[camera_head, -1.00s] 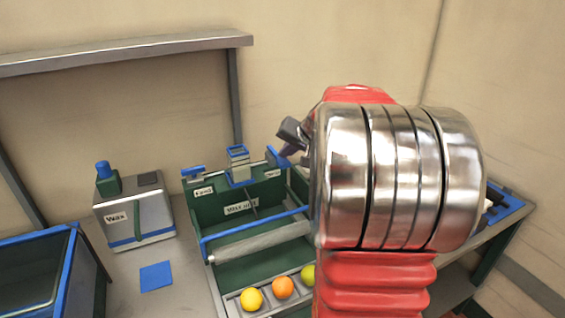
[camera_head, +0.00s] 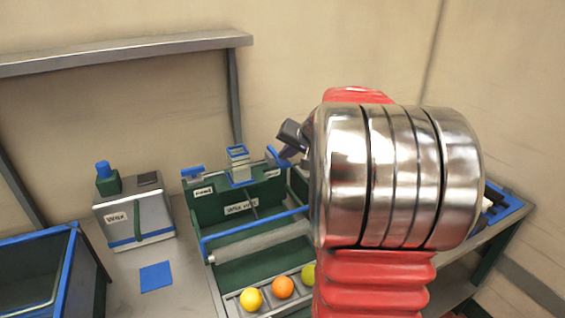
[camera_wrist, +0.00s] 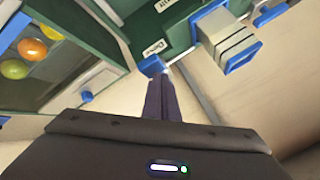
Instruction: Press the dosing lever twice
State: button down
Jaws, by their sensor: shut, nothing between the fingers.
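The green machine (camera_head: 225,208) stands on the bench with labels on its upper panels. A small blue lever end (camera_head: 276,156) sits at its upper right corner. In the wrist view, a blue lever end (camera_wrist: 152,66) shows beside a label that seems to read "Dose". My gripper (camera_head: 290,143) is shut and empty. Its dark fingertips are right at the lever end; I cannot tell whether they touch it. In the wrist view, my gripper (camera_wrist: 158,78) points at the blue piece and partly covers it. My metal wrist hides the machine's right side.
An orange (camera_head: 283,287) and other fruit lie in the machine's front tray. A wax box (camera_head: 140,212) with a blue knob and a blue square (camera_head: 156,276) are to the left. A blue-rimmed bin (camera_head: 68,270) stands farther left. A shelf (camera_head: 130,50) runs along the wall.

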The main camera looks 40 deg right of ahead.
jog(key=shift+f, duration=1.2)
dwell(1.7)
dwell(0.5)
jog(key=shift+r, duration=1.85)
jog(key=shift+r, duration=2.5)
